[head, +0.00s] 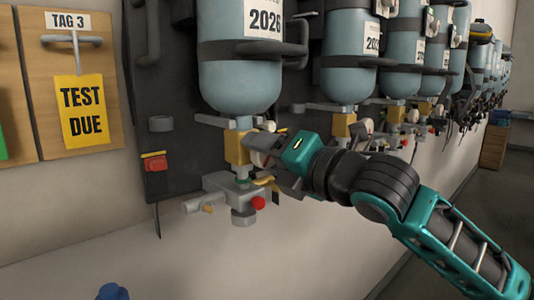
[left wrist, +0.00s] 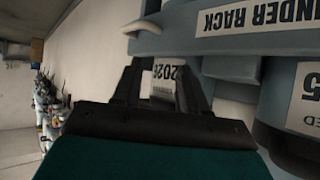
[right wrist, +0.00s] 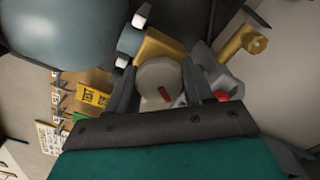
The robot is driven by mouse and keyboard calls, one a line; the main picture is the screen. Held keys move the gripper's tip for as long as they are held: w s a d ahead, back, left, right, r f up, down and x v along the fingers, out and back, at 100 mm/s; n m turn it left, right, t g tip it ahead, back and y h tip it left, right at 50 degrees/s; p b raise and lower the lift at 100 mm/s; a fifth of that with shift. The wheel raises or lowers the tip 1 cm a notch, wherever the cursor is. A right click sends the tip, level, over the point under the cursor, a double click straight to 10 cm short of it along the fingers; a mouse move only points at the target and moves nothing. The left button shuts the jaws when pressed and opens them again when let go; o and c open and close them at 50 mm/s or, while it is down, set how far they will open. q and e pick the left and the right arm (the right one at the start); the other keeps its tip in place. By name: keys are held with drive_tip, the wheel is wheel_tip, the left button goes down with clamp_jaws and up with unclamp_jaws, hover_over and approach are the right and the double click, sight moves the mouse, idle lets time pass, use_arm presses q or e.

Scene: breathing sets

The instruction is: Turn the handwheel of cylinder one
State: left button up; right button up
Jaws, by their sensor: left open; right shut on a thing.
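Cylinder one (head: 240,75) is the nearest blue-grey cylinder, hanging valve-down in the rack with a 2026 label. Its yellow valve body (head: 237,147) sits below the neck. My right gripper (head: 268,165) reaches in from the right, at the valve. In the right wrist view, the pale round handwheel (right wrist: 158,78) with a red mark lies between the two fingers, and the gripper is shut on it. In the head view the fingers partly hide the wheel. My left gripper (left wrist: 155,80) is open in the left wrist view, with a 2026 label beyond its fingers. It is outside the head view.
A grey block with a red knob (head: 258,202) is just below the valve. More cylinders (head: 348,65) with valves recede to the right. A wooden board with a yellow TEST DUE tag (head: 83,110) hangs at left. A rack beam (left wrist: 200,30) is close to my left gripper.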

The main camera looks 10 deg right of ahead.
drive_tip(key=o, duration=1)
drive_tip(key=shift+o, duration=0.2)
drive_tip(key=b+v, duration=0.1)
drive_tip(key=v, duration=1.2)
drive_tip(key=shift+b, duration=0.3)
